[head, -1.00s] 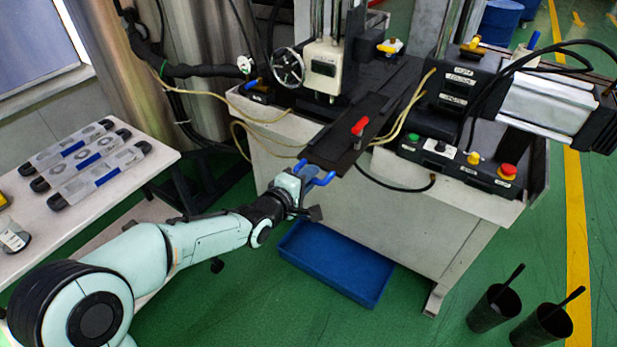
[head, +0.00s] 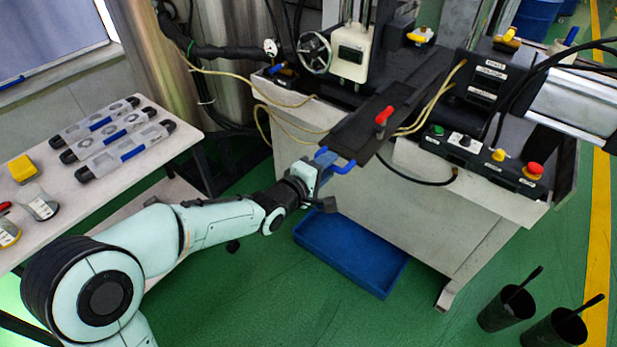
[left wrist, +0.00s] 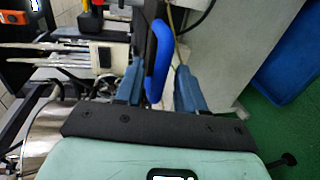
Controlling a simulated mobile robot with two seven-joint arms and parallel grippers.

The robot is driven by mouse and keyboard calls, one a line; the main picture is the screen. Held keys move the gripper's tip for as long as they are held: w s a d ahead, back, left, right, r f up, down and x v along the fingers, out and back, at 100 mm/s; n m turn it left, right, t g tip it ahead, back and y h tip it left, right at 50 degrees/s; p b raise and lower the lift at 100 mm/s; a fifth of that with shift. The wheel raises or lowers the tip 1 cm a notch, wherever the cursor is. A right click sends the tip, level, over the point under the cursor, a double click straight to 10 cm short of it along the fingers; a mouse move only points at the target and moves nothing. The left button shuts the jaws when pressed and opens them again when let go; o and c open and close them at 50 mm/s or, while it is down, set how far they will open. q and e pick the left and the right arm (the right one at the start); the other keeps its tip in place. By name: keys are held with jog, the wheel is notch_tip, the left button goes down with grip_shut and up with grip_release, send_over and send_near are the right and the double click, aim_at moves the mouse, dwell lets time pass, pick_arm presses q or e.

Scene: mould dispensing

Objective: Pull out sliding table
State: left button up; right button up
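The sliding table (head: 352,135) is a long dark plate on the machine, sticking out over the front edge. A red-handled part (head: 383,116) stands on it. Its blue handle (head: 345,165) is at the near end. My left gripper (head: 325,160) is at this handle. In the left wrist view the blue handle (left wrist: 158,58) lies between the two spread fingers of the gripper (left wrist: 160,85), with narrow gaps showing beside it. The fingers look open around it. The far part of the handle's mount is hard to make out. My right gripper is not in view.
A blue bin (head: 350,250) lies on the floor below the table's end. A control panel with buttons (head: 480,160) is at the machine's right. A white table (head: 150,185) with moulds stands left. Black cups (head: 507,308) stand at bottom right.

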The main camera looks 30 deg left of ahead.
pick_arm(q)
jog(key=p+v, duration=0.1)
jog(key=v, duration=1.1)
jog(key=shift+p, duration=0.3)
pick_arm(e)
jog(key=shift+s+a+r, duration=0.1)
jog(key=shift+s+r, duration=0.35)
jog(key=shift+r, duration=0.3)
pick_arm(q)
jog(key=s+d+f+m+g, duration=0.2)
jog(key=d+f+m+g, duration=0.15)
jog(key=f, duration=1.15)
jog(key=s+d+f+m+g, duration=0.2)
jog(key=f+g, duration=0.3)
jog(key=f, duration=0.9)
jog(key=s+d+f+m+g+h, duration=0.1)
jog(key=s+d+f+m+g, duration=0.25)
jog(key=s+f, duration=0.6)
jog(key=s+d+f+m+g, duration=0.3)
jog(key=s+d+f+g, duration=0.1)
jog(key=s+f, duration=0.55)
notch_tip(320, 180, up, 12)
jog(key=p, duration=1.2)
jog(key=shift+s, duration=0.35)
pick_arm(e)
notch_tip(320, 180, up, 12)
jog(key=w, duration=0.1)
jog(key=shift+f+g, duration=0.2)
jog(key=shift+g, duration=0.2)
